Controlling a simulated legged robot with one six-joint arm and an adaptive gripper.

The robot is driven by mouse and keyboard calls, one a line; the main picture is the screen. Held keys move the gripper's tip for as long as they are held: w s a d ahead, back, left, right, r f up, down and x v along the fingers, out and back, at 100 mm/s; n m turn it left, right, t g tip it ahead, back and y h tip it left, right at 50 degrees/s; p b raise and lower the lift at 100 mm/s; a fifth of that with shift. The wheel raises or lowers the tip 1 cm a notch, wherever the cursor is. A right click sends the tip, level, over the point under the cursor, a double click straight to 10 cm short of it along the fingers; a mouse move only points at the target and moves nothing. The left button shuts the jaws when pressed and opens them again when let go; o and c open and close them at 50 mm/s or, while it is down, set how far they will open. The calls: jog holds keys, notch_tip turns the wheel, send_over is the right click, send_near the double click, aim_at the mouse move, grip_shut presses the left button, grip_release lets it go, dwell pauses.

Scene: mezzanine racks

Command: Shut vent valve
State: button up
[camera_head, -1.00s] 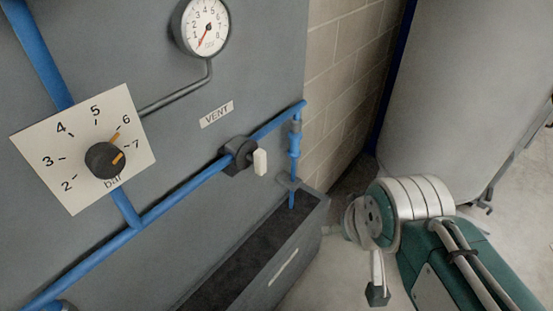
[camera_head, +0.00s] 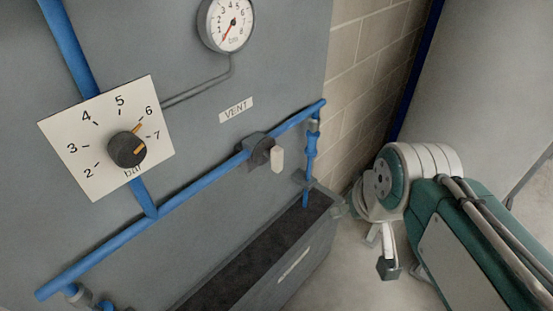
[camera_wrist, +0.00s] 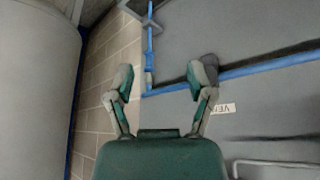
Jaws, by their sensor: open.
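The vent valve (camera_head: 260,149) is a dark round body on a blue pipe, below and right of the VENT label (camera_head: 236,110). Its pale handle (camera_head: 277,160) sticks out from the panel. In the wrist view the dark valve body (camera_wrist: 210,62) shows partly behind the right finger; its handle is not clear there. My gripper (camera_wrist: 160,74) is open and empty, fingers wide apart, with the panel and brick wall beyond. In the head view my arm is at the lower right, apart from the valve.
A pressure gauge (camera_head: 228,22) and a dial knob (camera_head: 127,149) on a white plate are on the grey panel. A dark trough (camera_head: 296,262) stands below the pipe. A brick wall (camera_head: 366,70) and a large grey cylinder (camera_head: 480,80) are at the right.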

jog(key=w+a+r+n+g+y, duration=0.15)
jog(key=w+a+n, duration=0.25)
jog(key=w, duration=0.7)
jog(key=n+y, duration=0.1)
jog(key=n, duration=0.3)
send_near(275, 158)
jog(key=w, duration=0.2)
jog(key=shift+g, duration=0.35)
jog(key=x, duration=1.1)
jog(key=shift+d+f, duration=0.15)
jog(key=shift+f, duration=0.2)
grip_shut()
